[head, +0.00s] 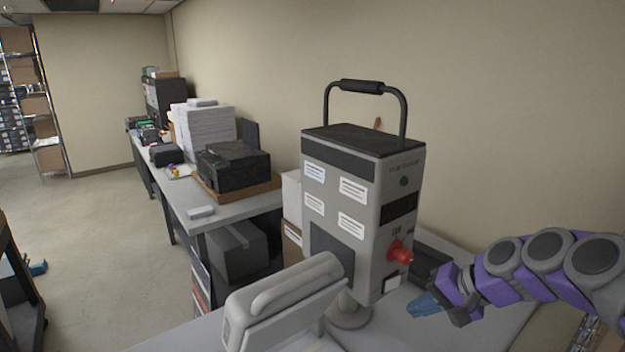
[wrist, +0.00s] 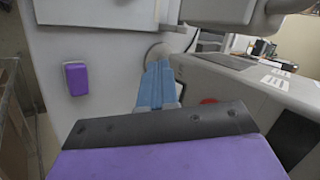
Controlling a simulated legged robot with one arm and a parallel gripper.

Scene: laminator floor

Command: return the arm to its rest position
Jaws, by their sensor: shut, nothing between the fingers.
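My purple arm reaches in from the right in the head view, with my gripper (head: 422,305) at its end. The gripper's blue fingers are together and empty, just right of the grey laminator (head: 338,225) and below its red knob (head: 399,252). In the wrist view the blue fingers of my gripper (wrist: 158,68) are side by side, above a pale grey table surface (wrist: 105,85). The laminator body (wrist: 245,95) fills the right of the wrist view, and part of the red knob (wrist: 209,101) shows near the fingers. I cannot tell whether the fingers touch anything.
A long grey table (head: 240,205) along the wall holds a black printer (head: 233,168) and paper stacks (head: 203,128). A dark box (head: 237,250) is under it. Metal shelves (head: 40,100) stand at the far left. The floor (head: 110,240) left of the tables is open.

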